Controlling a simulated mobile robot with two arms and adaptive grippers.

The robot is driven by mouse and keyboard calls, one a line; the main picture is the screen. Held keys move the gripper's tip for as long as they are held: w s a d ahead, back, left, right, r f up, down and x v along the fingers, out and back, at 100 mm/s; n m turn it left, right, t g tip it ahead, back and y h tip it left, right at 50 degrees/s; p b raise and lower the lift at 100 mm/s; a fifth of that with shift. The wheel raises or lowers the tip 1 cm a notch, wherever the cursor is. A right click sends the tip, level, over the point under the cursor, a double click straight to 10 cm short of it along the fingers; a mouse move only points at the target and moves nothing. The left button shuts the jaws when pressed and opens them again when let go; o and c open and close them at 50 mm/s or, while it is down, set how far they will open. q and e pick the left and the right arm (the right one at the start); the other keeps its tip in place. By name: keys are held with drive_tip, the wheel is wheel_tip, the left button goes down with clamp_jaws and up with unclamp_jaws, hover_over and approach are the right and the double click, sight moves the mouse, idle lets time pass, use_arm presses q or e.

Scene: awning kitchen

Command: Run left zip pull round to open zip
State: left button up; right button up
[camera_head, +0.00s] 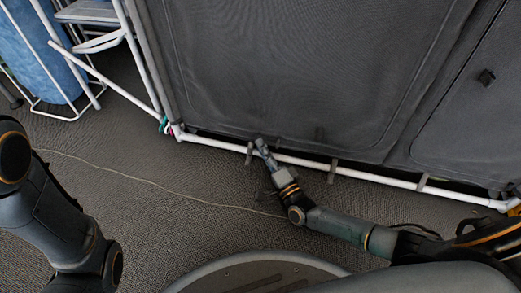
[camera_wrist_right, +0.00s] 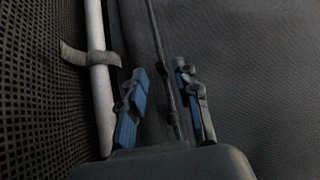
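The dark grey fabric front (camera_head: 290,60) of a kitchen unit fills the top of the head view, with a curved zip seam along its panel. My right gripper (camera_head: 262,148) is at the lower edge of this panel, by the white tube. In the right wrist view its two blue fingertips (camera_wrist_right: 163,85) are apart, with the dark zip line (camera_wrist_right: 158,40) running between them. A small dark bump, possibly a zip pull (camera_wrist_right: 172,118), sits on the line; I cannot tell for sure. My left arm shows at the left; its gripper is out of view.
A white tube (camera_head: 375,176) with grey straps runs along the unit's base, also in the wrist view (camera_wrist_right: 97,75). A small dark tab (camera_head: 486,77) is on the right panel. A white-framed rack with blue fabric (camera_head: 42,50) stands upper left. A thin cord (camera_head: 150,182) crosses the carpet.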

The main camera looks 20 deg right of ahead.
drive_tip(key=shift+x, duration=0.9)
clamp_jaws()
drive_tip(key=shift+a+r, duration=0.1)
